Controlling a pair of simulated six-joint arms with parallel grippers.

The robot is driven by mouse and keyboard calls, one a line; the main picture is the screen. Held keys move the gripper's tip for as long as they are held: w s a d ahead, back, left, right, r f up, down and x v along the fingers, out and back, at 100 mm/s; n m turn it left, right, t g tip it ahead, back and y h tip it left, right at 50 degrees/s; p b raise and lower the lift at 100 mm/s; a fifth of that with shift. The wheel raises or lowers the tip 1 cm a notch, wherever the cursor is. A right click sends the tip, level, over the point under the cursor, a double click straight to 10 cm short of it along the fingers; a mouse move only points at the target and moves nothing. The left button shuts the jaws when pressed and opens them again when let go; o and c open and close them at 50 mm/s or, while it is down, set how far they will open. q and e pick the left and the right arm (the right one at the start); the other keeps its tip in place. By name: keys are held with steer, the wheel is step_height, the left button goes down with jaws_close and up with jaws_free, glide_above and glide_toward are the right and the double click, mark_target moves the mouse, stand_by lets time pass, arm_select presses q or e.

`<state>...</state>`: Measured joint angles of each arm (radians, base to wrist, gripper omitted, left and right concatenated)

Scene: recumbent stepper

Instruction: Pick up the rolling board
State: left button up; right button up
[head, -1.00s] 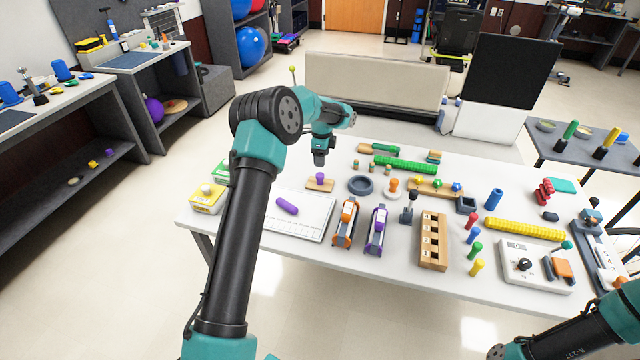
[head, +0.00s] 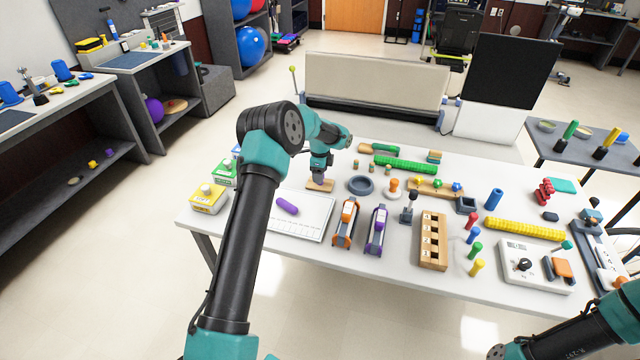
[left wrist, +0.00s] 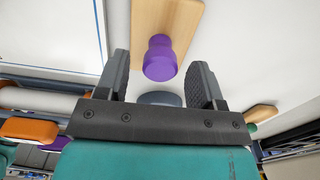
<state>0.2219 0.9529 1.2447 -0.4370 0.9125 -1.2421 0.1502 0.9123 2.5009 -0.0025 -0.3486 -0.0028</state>
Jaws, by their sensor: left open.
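A small flat wooden board (head: 312,185) with an upright purple knob lies at the left back of the white table, the likeliest rolling board. In the left wrist view the board (left wrist: 168,14) is pale wood and its purple knob (left wrist: 160,58) shows between the fingers. My left gripper (head: 320,180) points down over the board and covers most of the knob in the head view. It is open, with a gap on each side of the knob in the left wrist view (left wrist: 161,64). No contact shows. My right gripper is out of view.
A white tray (head: 318,222) with a purple roller is in front of the board. A blue-grey ring (head: 361,186) lies to its right. Yellow (head: 208,200) and green (head: 224,174) blocks are to the left. Orange (head: 346,222) and purple (head: 377,230) clamp-like devices stand nearer the front.

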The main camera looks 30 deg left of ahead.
arm_select(q)
step_height(320, 180, down, 2)
steer(key=shift+f, duration=0.1)
stand_by(0.4)
steer(key=c, duration=1)
